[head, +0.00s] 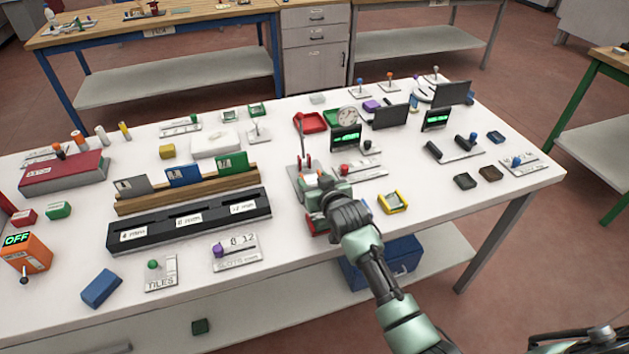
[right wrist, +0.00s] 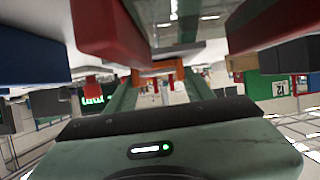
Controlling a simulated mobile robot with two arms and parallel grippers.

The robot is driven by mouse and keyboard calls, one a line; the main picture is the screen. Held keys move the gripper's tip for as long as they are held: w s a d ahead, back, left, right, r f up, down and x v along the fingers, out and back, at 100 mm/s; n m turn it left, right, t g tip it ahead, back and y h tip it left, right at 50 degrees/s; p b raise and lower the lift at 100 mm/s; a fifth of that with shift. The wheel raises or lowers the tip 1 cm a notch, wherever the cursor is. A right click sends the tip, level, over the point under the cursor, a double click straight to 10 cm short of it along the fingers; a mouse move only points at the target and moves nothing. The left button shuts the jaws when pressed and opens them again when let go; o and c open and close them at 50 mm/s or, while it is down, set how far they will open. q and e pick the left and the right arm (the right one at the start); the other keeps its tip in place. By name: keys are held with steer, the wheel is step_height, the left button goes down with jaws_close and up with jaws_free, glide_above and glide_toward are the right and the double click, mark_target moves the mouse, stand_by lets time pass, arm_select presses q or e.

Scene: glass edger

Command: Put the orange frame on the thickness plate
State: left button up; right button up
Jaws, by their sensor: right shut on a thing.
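My right gripper (head: 322,182) reaches over the middle of the table, beside a small grey-and-red machine (head: 303,160). In the right wrist view its two green fingers (right wrist: 160,88) are shut on the small orange frame (right wrist: 160,68). In the head view only a bit of orange shows at the fingertips, and the fingers hide the rest. A pale plate marked with numbers and "SLOTS" (head: 240,262), with a purple knob, lies at the front. A plate marked "TILES" (head: 160,285) has a green knob. I cannot tell which plate is the thickness plate. My left gripper is not in view.
A black slotted rack (head: 190,221) and a wooden rack (head: 133,205) with coloured cards stand left of my right gripper. A yellow frame (head: 394,202) lies to its right. Dark screens (head: 391,117) stand behind. The front right of the table is mostly clear.

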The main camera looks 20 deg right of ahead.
steer(key=shift+f, duration=0.1)
steer(key=o, duration=1.4)
steer(key=shift+o, duration=0.2)
steer(key=shift+r, duration=0.2)
steer(key=shift+s, duration=0.3)
steer(key=v, duration=1.1)
steer(key=shift+s+r, duration=0.1)
steer(key=shift+s, duration=0.1)
